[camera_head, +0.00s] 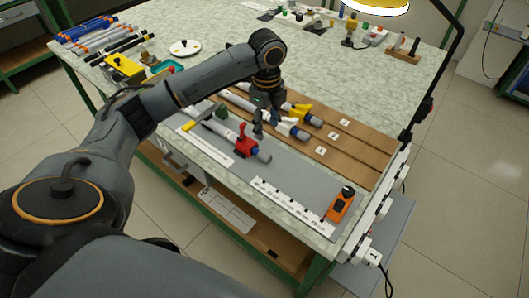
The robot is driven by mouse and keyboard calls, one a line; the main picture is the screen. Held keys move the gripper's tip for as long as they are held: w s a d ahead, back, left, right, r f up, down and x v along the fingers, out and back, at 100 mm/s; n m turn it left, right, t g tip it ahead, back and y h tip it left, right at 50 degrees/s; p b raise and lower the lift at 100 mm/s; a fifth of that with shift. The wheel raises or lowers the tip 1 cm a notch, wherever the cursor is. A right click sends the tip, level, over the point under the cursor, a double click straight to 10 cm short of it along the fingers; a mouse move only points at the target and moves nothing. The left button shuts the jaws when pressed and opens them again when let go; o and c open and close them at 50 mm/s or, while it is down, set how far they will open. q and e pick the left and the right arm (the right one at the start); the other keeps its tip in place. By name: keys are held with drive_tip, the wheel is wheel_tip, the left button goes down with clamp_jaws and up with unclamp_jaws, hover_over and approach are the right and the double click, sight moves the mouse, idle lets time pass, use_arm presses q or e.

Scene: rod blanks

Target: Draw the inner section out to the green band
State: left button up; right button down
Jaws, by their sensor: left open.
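My left gripper (265,125) is open and points down over the bench beside the rods. A grey rod with a red clamp (245,143) lies on the grey mat just below it, slanting from upper left to lower right. The rod's lower right end (264,155) has a blue ring and a grey tip. Other grey rods with yellow clamps (303,113) lie behind, on the brown board. The gripper and wrist partly cover those rods. I cannot make out a green band. I cannot tell whether the fingers touch any rod. My right gripper does not show.
A white marked strip (292,205) and an orange device (341,204) lie near the bench's front edge. Coloured rods (95,32) lie at the far left, near a white disc (185,47). A lamp (376,5) overhangs the back. The bench's middle back is clear.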

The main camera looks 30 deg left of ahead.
sight(264, 153)
use_arm(q)
drive_tip(key=f, duration=0.8)
drive_tip(key=a+f, duration=0.1)
drive_tip(key=f, duration=0.4)
drive_tip(key=shift+w+p, duration=0.1)
drive_tip(key=shift+p, duration=0.2)
clamp_jaws()
